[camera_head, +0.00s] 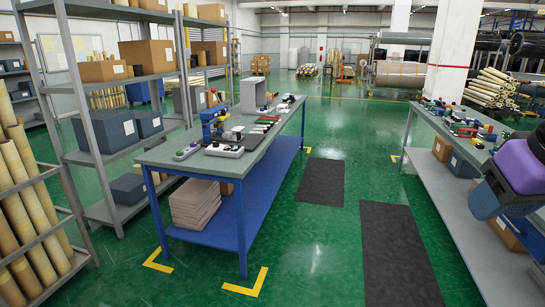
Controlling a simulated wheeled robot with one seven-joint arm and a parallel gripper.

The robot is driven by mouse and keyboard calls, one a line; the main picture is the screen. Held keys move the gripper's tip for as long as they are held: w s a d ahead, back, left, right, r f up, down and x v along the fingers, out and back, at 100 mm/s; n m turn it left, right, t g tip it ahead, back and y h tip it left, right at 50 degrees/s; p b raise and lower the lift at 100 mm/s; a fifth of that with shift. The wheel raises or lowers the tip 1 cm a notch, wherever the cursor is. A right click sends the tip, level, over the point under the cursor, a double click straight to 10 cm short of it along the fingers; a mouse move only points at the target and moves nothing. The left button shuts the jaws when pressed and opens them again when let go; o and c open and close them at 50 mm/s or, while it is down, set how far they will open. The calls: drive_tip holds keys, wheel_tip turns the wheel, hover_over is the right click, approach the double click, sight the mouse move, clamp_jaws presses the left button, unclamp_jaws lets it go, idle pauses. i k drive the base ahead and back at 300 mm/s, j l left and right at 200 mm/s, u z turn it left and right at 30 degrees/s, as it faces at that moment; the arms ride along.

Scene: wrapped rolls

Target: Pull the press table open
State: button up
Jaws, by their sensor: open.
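A workbench (171,153) with a grey-green top and blue frame stands left of centre. A small blue machine (212,122), which may be a press, stands on its top near the left edge. I cannot tell from this view whether the bench or the machine is the press table, or whether any part of it is open. A grey upright box-like stand (252,94) is further back on the same bench. My gripper is not in view; only a purple and dark part of my arm shows at the right edge, well apart from the bench.
Shelves (105,157) with boxes line the left, with long rolls (27,200) in front. A second bench (428,119) with tools stands at right. Dark mats (396,250) lie on the clear green floor between the benches. White pillars (452,50) stand behind.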

sight(227, 135)
drive_tip(key=i+l+z, duration=0.25)
drive_tip(key=i, duration=0.6)
drive_tip(key=i+z, duration=0.2)
drive_tip(key=i, duration=2.45)
drive_tip(key=i+u, duration=0.4)
drive_tip(key=i+l+u, duration=0.15)
drive_tip(key=i+u, duration=0.2)
drive_tip(key=i, duration=0.15)
drive_tip(key=i+u, duration=0.2)
drive_tip(key=u, duration=0.2)
drive_tip(key=i+u, duration=0.45)
drive_tip(key=u, duration=0.3)
